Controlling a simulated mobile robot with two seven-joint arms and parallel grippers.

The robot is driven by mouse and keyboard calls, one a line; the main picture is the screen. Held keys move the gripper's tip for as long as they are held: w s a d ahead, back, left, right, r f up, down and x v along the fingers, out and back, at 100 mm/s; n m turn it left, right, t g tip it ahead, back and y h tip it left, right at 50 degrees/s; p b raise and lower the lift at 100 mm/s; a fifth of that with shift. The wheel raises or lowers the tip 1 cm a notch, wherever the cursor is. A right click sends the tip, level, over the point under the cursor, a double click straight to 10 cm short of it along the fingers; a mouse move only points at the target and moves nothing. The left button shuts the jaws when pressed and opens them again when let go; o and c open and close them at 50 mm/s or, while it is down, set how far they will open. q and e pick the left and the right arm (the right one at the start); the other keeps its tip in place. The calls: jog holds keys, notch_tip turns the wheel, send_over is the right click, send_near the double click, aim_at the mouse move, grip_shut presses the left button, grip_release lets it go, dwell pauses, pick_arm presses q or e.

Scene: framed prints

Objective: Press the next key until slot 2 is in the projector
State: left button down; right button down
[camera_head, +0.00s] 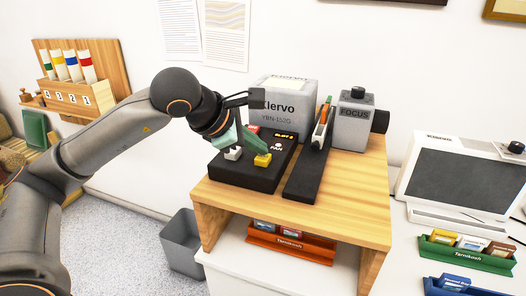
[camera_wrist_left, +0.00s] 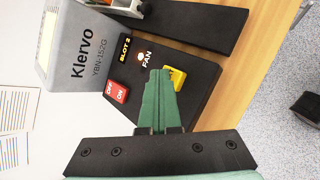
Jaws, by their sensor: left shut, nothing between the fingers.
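The projector (camera_head: 287,100), a grey box marked Klervo, also shows in the left wrist view (camera_wrist_left: 82,50). Its black control panel (camera_head: 238,176) has a white key (camera_head: 233,153), a yellow key (camera_head: 262,160) and a red OFF/ON switch (camera_wrist_left: 117,91). A small lit display (camera_wrist_left: 125,47) appears to read SLOT 2. My left gripper (camera_head: 262,149) is shut and empty, its green fingers (camera_wrist_left: 158,90) over the panel beside the yellow key (camera_wrist_left: 176,78). I cannot tell whether they touch it. The white key is hidden in the wrist view. My right gripper is not in view.
A black slide track (camera_head: 303,182) with upright slides lies right of the panel, near the grey FOCUS unit (camera_head: 352,122). An orange slide tray (camera_head: 290,247) sits under the wooden stand. A dark screen (camera_head: 465,178) and green tray (camera_head: 466,256) stand at right.

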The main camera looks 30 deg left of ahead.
aim_at(257, 158)
pick_arm(q)
jog(key=shift+r+p, duration=0.35)
jog(key=shift+r, duration=0.35)
jog(key=shift+r, duration=0.1)
notch_tip(257, 158, up, 5)
jog(key=p, duration=0.4)
dwell(0.6)
